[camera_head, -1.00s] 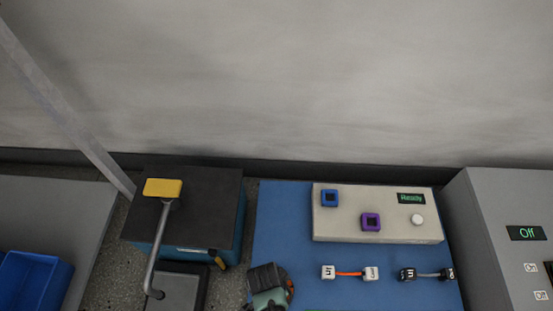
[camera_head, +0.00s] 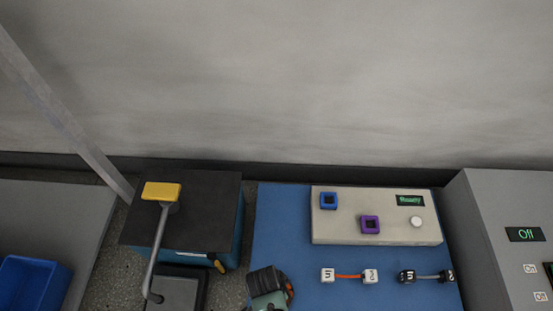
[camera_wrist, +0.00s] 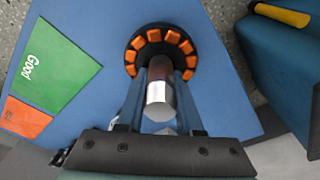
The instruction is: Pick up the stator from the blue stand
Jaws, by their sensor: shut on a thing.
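The stator (camera_wrist: 133,57), a dark ring with orange coils around it, shows at the top middle of the wrist view. A silver cylindrical shaft (camera_wrist: 160,90) stands out from its centre towards the camera. My gripper (camera_wrist: 160,78) has a finger on each side of the shaft and is shut on the stator. In the head view my gripper (camera_head: 268,290) is at the bottom edge, with a bit of orange at its right side; it hides most of the stator. I cannot make out a separate blue stand under it, or tell whether the stator is raised.
The blue work surface (camera_head: 290,220) holds a beige panel (camera_head: 340,230) and two small cabled connectors. A green "Good" area (camera_wrist: 55,68) and an orange area (camera_wrist: 22,118) lie left in the wrist view. A lever press with a yellow handle (camera_head: 160,191) stands left.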

